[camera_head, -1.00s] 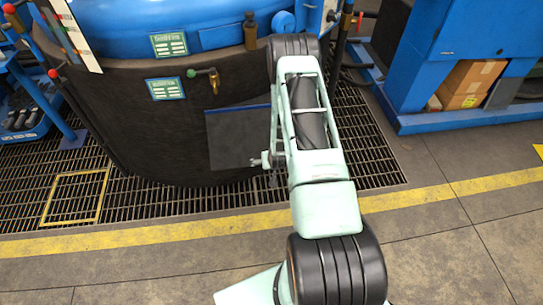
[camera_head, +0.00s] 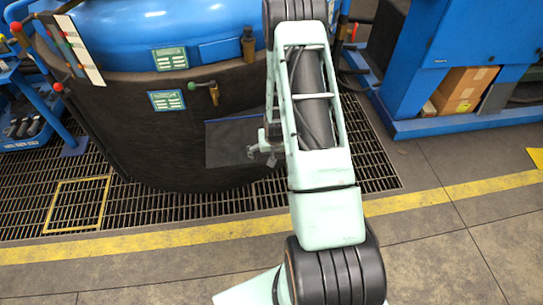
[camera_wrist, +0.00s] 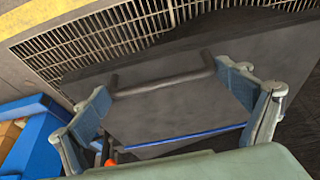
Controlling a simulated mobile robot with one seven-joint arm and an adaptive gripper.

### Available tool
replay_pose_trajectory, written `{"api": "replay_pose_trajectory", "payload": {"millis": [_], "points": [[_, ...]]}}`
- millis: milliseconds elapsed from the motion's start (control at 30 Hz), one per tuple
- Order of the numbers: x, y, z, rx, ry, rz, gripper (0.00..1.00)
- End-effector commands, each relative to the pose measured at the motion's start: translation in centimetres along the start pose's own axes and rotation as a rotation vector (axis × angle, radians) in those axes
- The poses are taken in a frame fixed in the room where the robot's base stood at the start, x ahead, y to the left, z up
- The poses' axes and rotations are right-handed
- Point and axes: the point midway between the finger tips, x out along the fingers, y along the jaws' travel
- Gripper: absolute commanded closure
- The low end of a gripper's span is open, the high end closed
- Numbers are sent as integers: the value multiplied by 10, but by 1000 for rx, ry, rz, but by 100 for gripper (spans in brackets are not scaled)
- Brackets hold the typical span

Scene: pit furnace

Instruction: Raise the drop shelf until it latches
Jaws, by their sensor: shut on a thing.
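The drop shelf (camera_head: 228,146) is a dark flat panel with a blue edge, on the side of the dark furnace body. In the head view, my arm covers its right part. It also shows in the wrist view (camera_wrist: 180,115), with a bar handle (camera_wrist: 160,84) on its face. My gripper (camera_wrist: 163,82) is shut on the shelf handle, one finger at each end of the bar. In the head view, my gripper (camera_head: 262,150) shows only in part, beside my arm at the shelf's right side. Any latch is hidden.
A valve (camera_head: 203,88) and green signs (camera_head: 168,100) are on the furnace above the shelf. Floor grating (camera_head: 140,207) and a yellow line (camera_head: 150,240) lie in front. A blue cabinet (camera_head: 425,85) with cardboard boxes (camera_head: 462,88) stands at the right.

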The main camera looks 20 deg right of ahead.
Motion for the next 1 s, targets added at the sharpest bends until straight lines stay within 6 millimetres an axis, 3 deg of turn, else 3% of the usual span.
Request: {"api": "replay_pose_trajectory", "payload": {"millis": [33,467,500,533,867,1000], "points": [[-3,4,-11,3,22,5,50],[-4,4,-13,3,25,6,50],[-4,4,-13,3,25,6,6],[-4,4,-13,3,25,6,2],[-5,2,-9,1,15,2,0],[-15,2,-9,1,16,2,0]]}}
